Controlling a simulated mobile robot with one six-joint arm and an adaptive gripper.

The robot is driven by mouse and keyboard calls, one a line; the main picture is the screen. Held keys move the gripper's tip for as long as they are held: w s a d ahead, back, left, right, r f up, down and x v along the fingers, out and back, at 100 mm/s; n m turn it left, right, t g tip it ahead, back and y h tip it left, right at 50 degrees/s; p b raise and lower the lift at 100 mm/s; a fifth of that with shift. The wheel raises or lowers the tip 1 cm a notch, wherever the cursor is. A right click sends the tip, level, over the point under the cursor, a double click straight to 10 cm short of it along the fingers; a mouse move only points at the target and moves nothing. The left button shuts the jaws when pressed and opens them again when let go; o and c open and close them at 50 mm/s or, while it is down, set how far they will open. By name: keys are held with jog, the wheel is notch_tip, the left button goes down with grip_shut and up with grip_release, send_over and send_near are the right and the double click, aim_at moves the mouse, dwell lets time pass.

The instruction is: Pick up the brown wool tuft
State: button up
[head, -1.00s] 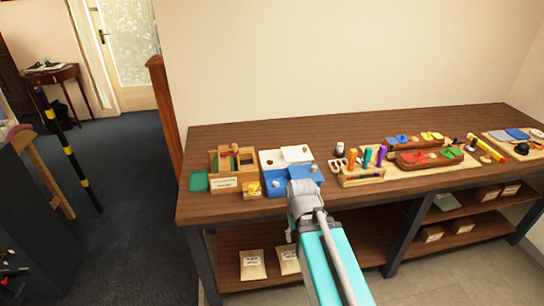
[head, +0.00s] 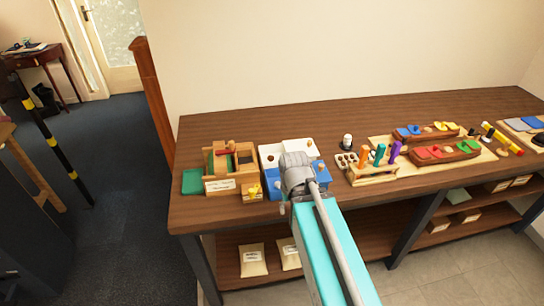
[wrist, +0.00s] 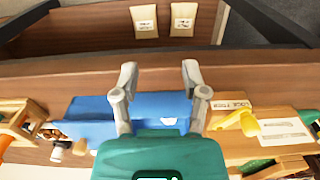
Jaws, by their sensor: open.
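My gripper (wrist: 158,72) is open, with its two grey fingers apart and nothing between them. In the wrist view it hangs over the blue box (wrist: 88,108) near the front of the bench. In the head view my grey wrist (head: 297,172) covers the middle of the blue and white box (head: 270,152), and the fingers are mostly hidden. Small tan lumps (head: 273,160) show on the box, one of them at its back right (head: 310,143). I cannot tell which, if any, is the brown wool tuft. A small white piece (wrist: 170,122) lies on the blue part.
A wooden box (head: 231,166) and green pad (head: 193,181) stand left of the blue box. A small box with a yellow piece (head: 253,191) is close beside it. A rack of coloured handles (head: 372,174) stands right. The bench (head: 200,212) is clear at its back.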

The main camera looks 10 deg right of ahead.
dwell(0.3)
jog(key=o, duration=0.3)
jog(key=shift+w+a+r, duration=0.1)
jog(key=shift+w, duration=0.15)
jog(key=shift+o, duration=0.2)
notch_tip(320, 180, up, 9)
jog(key=n+p, duration=1)
jog(key=n, duration=0.5)
send_over(270, 156)
jog(key=shift+r+b, duration=0.15)
jog(key=shift+b, duration=0.15)
notch_tip(270, 156, down, 9)
jog(key=b, duration=0.8)
jog(key=shift+r+b, duration=0.15)
jog(key=shift+b, duration=0.15)
jog(key=shift+s+f+b, duration=0.1)
jog(key=shift+f+b, duration=2.5)
